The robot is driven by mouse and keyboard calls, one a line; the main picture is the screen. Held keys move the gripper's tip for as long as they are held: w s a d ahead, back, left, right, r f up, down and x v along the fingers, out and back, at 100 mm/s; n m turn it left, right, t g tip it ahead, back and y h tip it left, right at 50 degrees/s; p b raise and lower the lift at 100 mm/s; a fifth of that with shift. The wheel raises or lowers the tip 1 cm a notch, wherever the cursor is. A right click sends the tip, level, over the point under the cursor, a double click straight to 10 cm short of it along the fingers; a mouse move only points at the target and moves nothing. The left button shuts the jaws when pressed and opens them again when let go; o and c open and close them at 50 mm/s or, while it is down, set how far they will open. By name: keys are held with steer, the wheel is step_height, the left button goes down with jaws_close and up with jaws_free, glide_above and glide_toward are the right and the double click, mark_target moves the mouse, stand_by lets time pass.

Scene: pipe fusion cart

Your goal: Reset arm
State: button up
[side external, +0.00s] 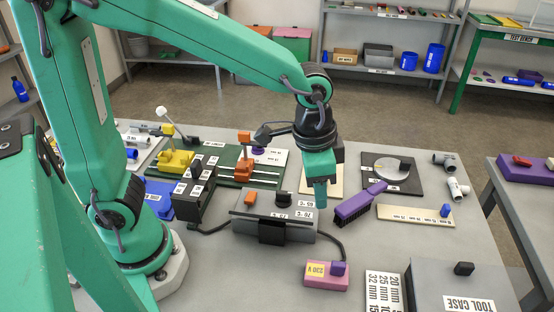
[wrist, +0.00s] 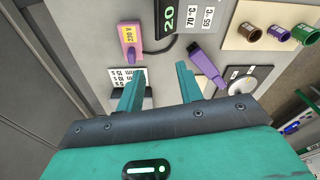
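My arm reaches over the cart, and my gripper (side external: 320,194) points down above the grey top. It is between the temperature-labelled box (side external: 274,221) and the purple-handled brush (side external: 353,209). In the wrist view, the two teal fingers of my gripper (wrist: 158,84) stand well apart with nothing between them. The brush (wrist: 206,67) lies beyond the right finger, and the pink 230 V box (wrist: 131,40) lies beyond the left one. In the side view, the fingers overlap, so their gap is hidden there.
The cart top (side external: 372,241) is bare in front of the brush. A grey tool case (side external: 440,285) stands at the front right. A dark plate with a round disc (side external: 385,172) lies behind the brush. A yellow clamp (side external: 175,160) and an orange clamp (side external: 244,168) stand at the back left.

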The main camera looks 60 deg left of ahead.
steer(key=s+a+r+n+t, duration=0.2)
steer(key=s+a+r+n, duration=0.1)
steer(key=a, duration=0.5)
steer(key=s+a+r+n+t, duration=0.2)
steer(key=s+a+r+n, duration=0.1)
steer(key=s+a, duration=0.3)
steer(key=shift+s+a+r+y, duration=0.25)
steer(key=shift+a+r+y, duration=0.15)
steer(key=shift+a, duration=0.75)
